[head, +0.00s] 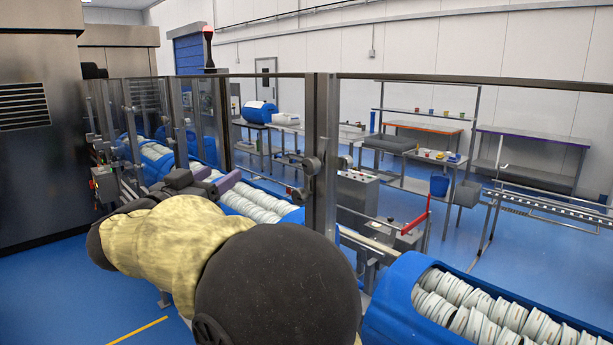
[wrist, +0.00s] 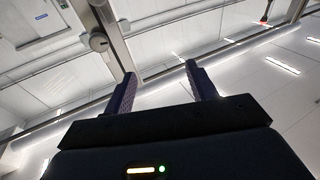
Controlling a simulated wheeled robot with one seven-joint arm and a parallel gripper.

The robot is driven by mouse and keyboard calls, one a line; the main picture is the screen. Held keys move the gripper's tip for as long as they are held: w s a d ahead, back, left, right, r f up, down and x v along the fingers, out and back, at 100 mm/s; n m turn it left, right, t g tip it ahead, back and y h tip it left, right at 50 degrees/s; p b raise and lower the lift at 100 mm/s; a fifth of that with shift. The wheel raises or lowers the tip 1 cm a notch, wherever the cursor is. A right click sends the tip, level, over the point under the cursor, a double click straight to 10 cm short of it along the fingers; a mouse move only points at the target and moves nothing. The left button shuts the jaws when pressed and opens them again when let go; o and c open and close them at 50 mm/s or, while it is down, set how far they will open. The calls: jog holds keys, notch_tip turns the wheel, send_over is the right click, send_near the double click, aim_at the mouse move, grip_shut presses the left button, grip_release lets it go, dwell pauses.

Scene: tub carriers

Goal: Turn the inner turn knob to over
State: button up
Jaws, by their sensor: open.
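My gripper (head: 214,180) is in front of the guard panels in the head view, with its two purple fingers pointing right. In the wrist view my gripper (wrist: 160,75) is open, with nothing between the fingers. A round dark knob (wrist: 98,41) on a metal post shows at upper left in the wrist view, beyond the fingertips. I cannot tell which knob is the inner one, nor read its setting.
Clear guard panels on metal posts (head: 325,110) run across the head view. A control box (head: 357,190) and a red handle (head: 418,222) stand beyond the post. Blue floor (head: 60,290) is free at lower left.

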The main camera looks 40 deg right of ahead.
aim_at(308, 167)
jog(key=s+m+g, duration=0.3)
jog(key=s+g, duration=0.3)
jog(key=g, duration=0.1)
jog(key=shift+s+d+f+b, duration=0.15)
jog(key=shift+d+f+b, duration=0.1)
jog(key=shift+b, duration=0.1)
jog(key=shift+r, duration=0.1)
jog(key=d+p, duration=0.1)
jog(key=d, duration=0.4)
jog(key=w+d+p, duration=0.1)
jog(key=d, duration=0.5)
jog(key=d+p, duration=0.2)
jog(key=d, duration=0.4)
jog(key=shift+w+d, duration=0.2)
jog(key=shift+d, duration=0.05)
jog(key=shift+c, duration=0.3)
jog(key=c, duration=0.9)
